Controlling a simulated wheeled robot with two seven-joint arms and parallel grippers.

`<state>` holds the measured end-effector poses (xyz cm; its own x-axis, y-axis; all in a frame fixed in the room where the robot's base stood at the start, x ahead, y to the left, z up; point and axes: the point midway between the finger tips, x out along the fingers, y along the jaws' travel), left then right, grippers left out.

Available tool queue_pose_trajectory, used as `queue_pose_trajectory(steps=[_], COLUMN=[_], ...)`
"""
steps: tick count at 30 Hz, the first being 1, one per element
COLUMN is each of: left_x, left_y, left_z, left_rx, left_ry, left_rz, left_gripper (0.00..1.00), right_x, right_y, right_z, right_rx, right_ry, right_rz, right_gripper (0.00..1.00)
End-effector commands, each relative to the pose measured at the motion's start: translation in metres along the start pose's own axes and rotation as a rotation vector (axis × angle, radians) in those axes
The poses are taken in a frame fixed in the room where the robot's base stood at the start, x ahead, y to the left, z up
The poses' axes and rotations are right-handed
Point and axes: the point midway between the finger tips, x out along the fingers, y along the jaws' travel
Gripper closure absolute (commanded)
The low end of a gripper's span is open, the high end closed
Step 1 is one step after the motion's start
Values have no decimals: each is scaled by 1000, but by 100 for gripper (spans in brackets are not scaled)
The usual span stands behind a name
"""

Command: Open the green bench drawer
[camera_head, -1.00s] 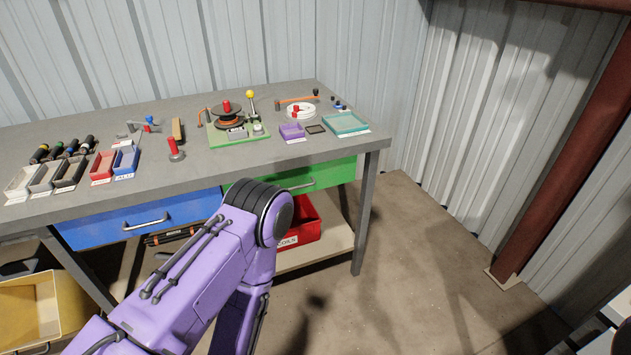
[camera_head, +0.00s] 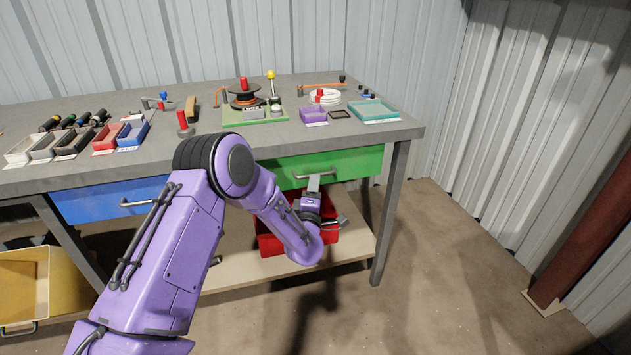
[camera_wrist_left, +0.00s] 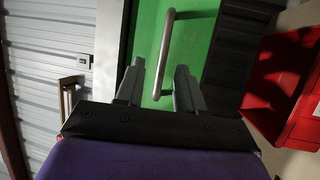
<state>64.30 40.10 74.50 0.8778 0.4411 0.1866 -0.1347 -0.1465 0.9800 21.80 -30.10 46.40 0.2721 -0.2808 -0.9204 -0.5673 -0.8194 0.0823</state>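The green bench drawer (camera_head: 345,164) is set under the right part of the workbench top and looks shut, its front flush below the tabletop. Its grey bar handle (camera_head: 315,175) runs along the front. My left gripper (camera_head: 314,184) is at the handle, seen small beyond my purple arm. In the left wrist view, the green drawer front (camera_wrist_left: 200,42) and handle (camera_wrist_left: 165,50) show ahead of the left gripper (camera_wrist_left: 158,78). Its two fingers are apart, with the handle's near end between them in the picture. Contact cannot be told. My right gripper is not in view.
A blue drawer (camera_head: 90,203) is left of the green one. A red bin (camera_head: 268,243) stands on the shelf below and also shows in the left wrist view (camera_wrist_left: 270,80). A yellow bin (camera_head: 42,280) is at lower left. Floor right of the bench is clear.

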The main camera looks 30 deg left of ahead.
Motion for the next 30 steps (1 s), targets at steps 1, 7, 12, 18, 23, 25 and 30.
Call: queue_pose_trajectory(steps=[1, 7, 12, 18, 23, 25, 30], left_x=[10, 35, 38, 38, 38, 38, 32], left_y=[-1, -2, -2, -2, -2, -2, -1], left_z=[-1, 0, 0, 0, 0, 0, 11], left_rx=[1, 3, 3, 4, 4, 4, 3], left_ry=[3, 0, -1, -1, -1, -2, -12], left_rz=[0, -3, -4, -4, -5, -5, -6], left_gripper=[62, 62, 62, 88, 100, 100, 100], right_x=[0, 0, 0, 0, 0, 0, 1], right_y=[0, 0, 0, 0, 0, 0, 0], right_z=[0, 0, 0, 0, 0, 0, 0], right_rx=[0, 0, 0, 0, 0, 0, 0], right_ry=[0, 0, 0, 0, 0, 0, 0], right_rz=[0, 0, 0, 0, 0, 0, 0], right_gripper=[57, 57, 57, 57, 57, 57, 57])
